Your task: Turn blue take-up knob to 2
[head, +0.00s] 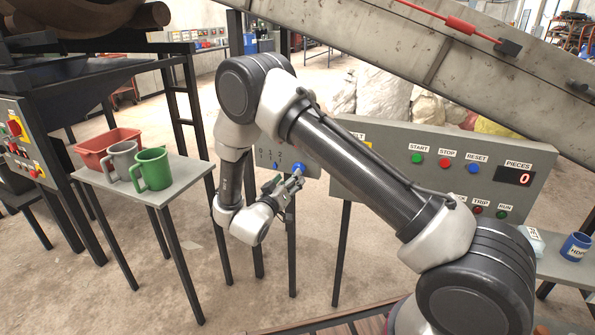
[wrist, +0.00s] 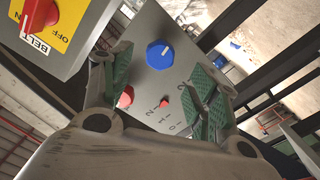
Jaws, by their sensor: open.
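The blue knob (wrist: 160,54) sits on a small grey panel (wrist: 180,68), with a short white pointer line toward its upper right in the wrist view. Printed digits 0, 1 and 2 run along the panel below it in that view. Which digit the pointer matches, I cannot tell. In the head view the knob (head: 299,168) is small and partly covered by my gripper (head: 288,181). My gripper is open and empty, its green-padded fingers either side of the knob in the wrist view. I see no contact with the knob.
A larger red knob (wrist: 126,97) and a small red part (wrist: 165,102) are close by. A red BELT switch (wrist: 40,15) on yellow is at the upper left. A table (head: 185,177) with a green mug (head: 153,169) stands left; a control panel (head: 400,150) stands right.

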